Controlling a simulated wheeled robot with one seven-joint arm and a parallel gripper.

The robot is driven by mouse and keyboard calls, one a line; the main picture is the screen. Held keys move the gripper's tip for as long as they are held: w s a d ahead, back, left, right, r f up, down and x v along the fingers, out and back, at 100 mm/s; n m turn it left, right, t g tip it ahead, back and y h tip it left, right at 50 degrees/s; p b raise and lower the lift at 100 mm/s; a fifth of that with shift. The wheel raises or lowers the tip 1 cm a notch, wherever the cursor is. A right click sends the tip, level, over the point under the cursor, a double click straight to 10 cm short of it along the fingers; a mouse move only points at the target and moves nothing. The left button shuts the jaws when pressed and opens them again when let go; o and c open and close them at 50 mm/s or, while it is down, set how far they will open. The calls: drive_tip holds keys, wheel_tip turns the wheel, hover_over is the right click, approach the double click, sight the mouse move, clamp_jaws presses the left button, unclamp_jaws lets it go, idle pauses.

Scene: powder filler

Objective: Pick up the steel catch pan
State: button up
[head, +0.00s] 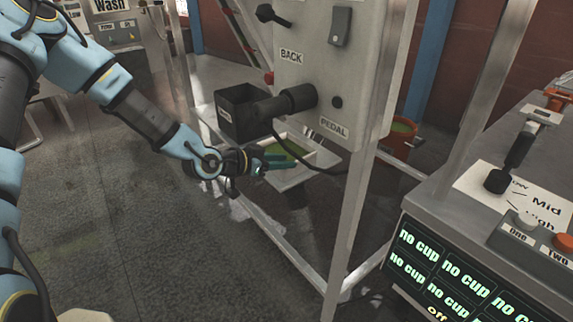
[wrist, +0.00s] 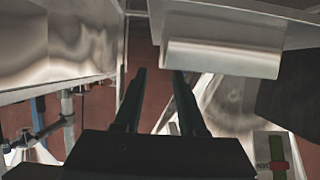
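A pale metal pan (head: 316,162), which looks like the steel catch pan, sits low in the frame under the grey control box in the head view. Green shows inside it. My gripper (head: 277,166) is at the pan's left front side and hides part of it. I cannot tell whether they touch. In the wrist view the two dark fingers of my gripper (wrist: 159,74) stand apart with nothing between them. A pale metal part with a folded lip (wrist: 220,58) lies above and right of the fingertips there; I cannot tell for sure that it is the pan.
A black bin (head: 240,112) hangs left of the pan. The control box (head: 330,60) with a black knob and cable is above it. A frame post (head: 349,220) stands at right front. An orange bucket (head: 400,140) is behind. A console (head: 480,260) is at right. Floor at left is clear.

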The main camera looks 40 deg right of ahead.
sight(301, 159)
drive_tip(key=b+x, duration=0.1)
drive_tip(key=x, duration=0.6)
drive_tip(key=shift+d+b, duration=0.15)
drive_tip(key=shift+b, duration=0.15)
drive_tip(key=shift+c, duration=0.2)
clamp_jaws()
drive_tip(key=shift+r, duration=0.1)
idle(0.8)
